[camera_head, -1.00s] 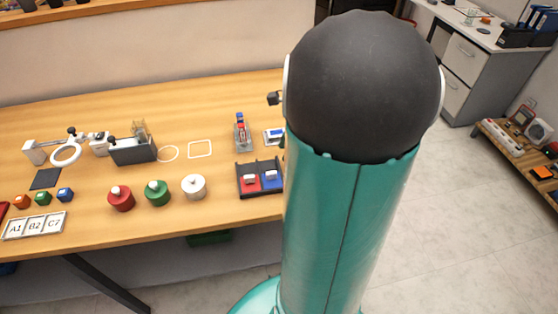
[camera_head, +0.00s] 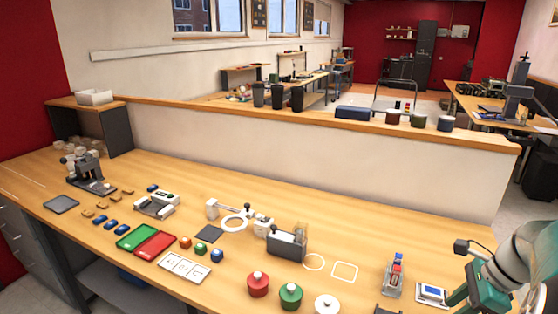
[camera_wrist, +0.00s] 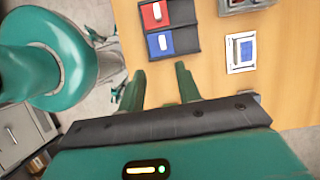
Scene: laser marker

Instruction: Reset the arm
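My gripper (camera_wrist: 160,82) shows in the wrist view with its two green fingers spread apart and nothing between them. It is over the right end of the wooden table (camera_wrist: 212,70). A dark tray (camera_wrist: 187,28) with a red and a blue compartment lies just beyond the fingertips. In the head view, part of my green arm is at the lower right edge, beside a small white device with a blue screen (camera_head: 432,292). The rest of the arm is cut off by the frame.
A red-and-grey device (camera_head: 395,275) stands near my arm. Red (camera_head: 258,284), green (camera_head: 291,295) and white (camera_head: 327,305) round knobbed pieces line the front. A low partition (camera_head: 330,165) runs behind the table. The back strip of tabletop is clear.

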